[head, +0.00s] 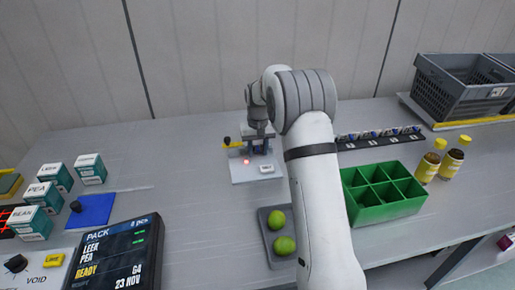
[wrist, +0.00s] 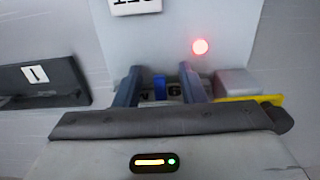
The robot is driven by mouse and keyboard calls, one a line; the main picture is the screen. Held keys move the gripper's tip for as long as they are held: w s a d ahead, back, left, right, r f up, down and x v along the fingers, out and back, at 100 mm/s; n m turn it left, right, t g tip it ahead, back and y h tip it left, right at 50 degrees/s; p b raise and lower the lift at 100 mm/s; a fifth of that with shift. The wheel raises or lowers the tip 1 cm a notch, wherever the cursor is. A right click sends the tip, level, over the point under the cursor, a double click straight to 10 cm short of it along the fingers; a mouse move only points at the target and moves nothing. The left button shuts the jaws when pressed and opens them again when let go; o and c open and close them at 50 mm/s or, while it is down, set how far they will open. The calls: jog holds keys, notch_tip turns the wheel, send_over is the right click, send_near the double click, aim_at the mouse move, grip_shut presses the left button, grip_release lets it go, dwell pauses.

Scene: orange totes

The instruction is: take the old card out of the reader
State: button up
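The reader is a pale grey plate (head: 258,174) on the bench with a lit red lamp (head: 246,161) and a white label (head: 266,169). In the wrist view its lamp (wrist: 200,46) glows red above the fingers. My gripper (head: 257,145) is low over the back of the reader, and in the wrist view its two dark blue fingers (wrist: 160,80) stand apart. A small blue piece (wrist: 160,87) with dark, marked parts beside it shows between them. I cannot tell whether it is the old card; no clear grip on it shows.
A yellow part (head: 233,144) with a dark knob is beside the reader. A dark rack (head: 380,138), a green divided box (head: 385,207) and yellow-capped bottles (head: 429,162) stand right. A tray with green fruit (head: 284,245) is in front, partly behind my arm.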

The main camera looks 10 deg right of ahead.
jog(key=shift+f, duration=0.1)
grip_shut()
dwell(0.3)
